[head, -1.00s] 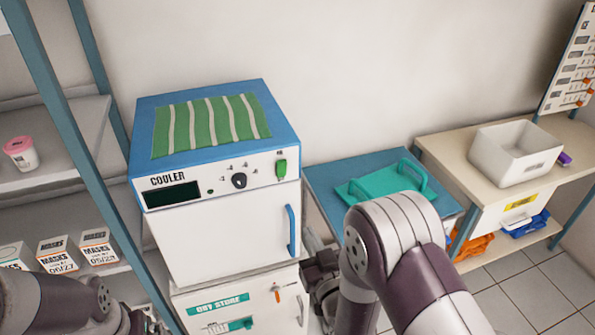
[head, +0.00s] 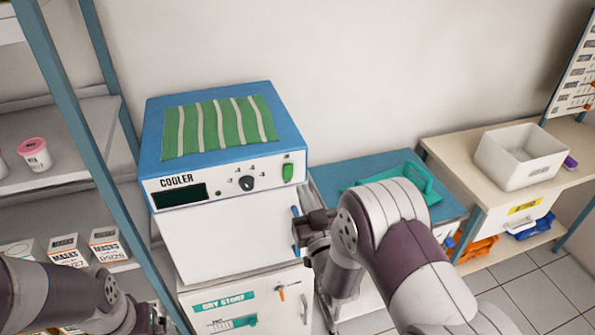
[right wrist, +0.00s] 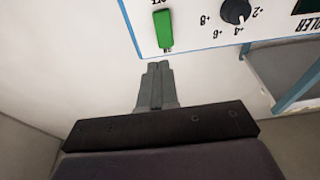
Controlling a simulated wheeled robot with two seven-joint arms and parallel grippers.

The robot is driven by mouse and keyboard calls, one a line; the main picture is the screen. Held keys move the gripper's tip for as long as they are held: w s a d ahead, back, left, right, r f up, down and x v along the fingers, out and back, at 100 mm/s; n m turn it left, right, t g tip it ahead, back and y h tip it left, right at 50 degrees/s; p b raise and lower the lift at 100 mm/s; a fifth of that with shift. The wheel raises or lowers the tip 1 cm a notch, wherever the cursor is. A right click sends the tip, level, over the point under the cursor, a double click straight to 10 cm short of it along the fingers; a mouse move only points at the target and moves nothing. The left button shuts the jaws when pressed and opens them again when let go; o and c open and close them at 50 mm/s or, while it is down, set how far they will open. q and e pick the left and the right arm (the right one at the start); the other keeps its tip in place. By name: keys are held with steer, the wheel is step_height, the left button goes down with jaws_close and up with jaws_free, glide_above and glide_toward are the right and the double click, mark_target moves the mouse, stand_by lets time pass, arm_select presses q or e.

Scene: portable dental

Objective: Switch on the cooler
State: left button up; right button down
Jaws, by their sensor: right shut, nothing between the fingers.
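The cooler (head: 240,235) is a white box with a blue top, standing on the dry store unit. Its front panel carries a dark display (head: 180,195), a black dial (head: 247,183) and a green switch (head: 288,172) at the right end. The switch also shows in the right wrist view (right wrist: 163,29), where the picture is upside down. My right gripper (right wrist: 158,68) is shut and empty, its fingertips just short of the switch in that view, apparently not touching it. In the head view my right gripper (head: 300,228) is by the cooler's blue handle (head: 296,212), partly covering it. My left gripper is not clearly seen.
A green striped cloth (head: 220,125) lies on the cooler. The dry store unit (head: 225,303) is below. A blue-topped stand with a teal tray (head: 430,187) is to the right, and a blue shelf post (head: 75,130) to the left. A white bin (head: 520,155) stands on the bench.

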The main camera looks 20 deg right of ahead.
mark_target(294, 166)
steer(key=shift+p+x, duration=0.8)
steer(key=shift+x, duration=1.95)
steer(key=shift+w+r+p, duration=0.2)
steer(key=shift+r+p, duration=0.3)
steer(key=shift+p, duration=0.1)
steer(key=shift+f+g, duration=0.35)
steer(key=shift+g, duration=0.05)
steer(key=shift+w, duration=0.15)
